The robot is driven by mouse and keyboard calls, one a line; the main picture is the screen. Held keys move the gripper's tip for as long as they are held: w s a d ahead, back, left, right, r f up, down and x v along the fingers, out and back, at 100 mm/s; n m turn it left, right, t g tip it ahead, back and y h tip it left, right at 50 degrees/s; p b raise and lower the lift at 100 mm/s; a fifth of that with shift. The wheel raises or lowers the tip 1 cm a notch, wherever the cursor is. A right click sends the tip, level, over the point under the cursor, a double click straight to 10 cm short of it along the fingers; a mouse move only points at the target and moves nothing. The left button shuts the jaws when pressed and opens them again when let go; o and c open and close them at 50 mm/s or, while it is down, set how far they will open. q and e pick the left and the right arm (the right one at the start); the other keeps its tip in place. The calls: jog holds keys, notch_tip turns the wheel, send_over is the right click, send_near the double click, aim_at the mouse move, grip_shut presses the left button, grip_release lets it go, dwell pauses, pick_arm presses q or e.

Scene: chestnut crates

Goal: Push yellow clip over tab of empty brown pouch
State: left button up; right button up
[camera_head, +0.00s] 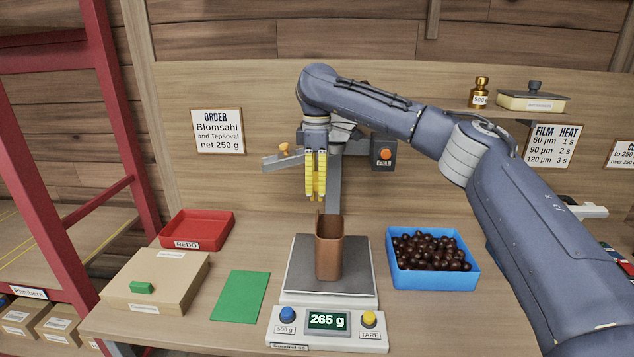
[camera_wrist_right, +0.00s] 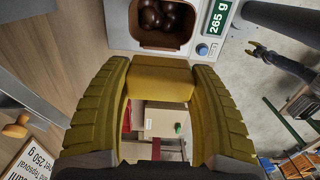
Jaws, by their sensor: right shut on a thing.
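The brown pouch (camera_head: 329,256) stands upright on the scale (camera_head: 300,268). It is not empty: the right wrist view shows several dark brown balls (camera_wrist_right: 160,17) inside its open mouth. A thin strip sticks up at its left edge in the head view. My right gripper (camera_head: 316,192) points down above the pouch, apart from it. It is shut on a yellow block (camera_wrist_right: 160,78), seemingly the yellow clip; in the head view it blends with the yellow fingers. In the right wrist view a small yellow-tipped gripper (camera_wrist_right: 256,50), seemingly my left, hangs far off; its opening is unclear.
The scale display (camera_head: 328,320) reads 265 g. A blue crate (camera_head: 432,280) of brown balls stands right. At left are a red tray (camera_head: 180,238), a cardboard box (camera_head: 184,278) with a green block (camera_head: 142,287), and a green mat (camera_head: 240,297). A grey fixture (camera_head: 334,190) stands behind.

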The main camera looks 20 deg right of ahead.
aim_at(317, 215)
jog(key=shift+f, duration=0.1)
jog(key=shift+f, duration=2.7)
jog(key=shift+f, duration=1.7)
dwell(1.3)
jog(key=o, duration=1.2)
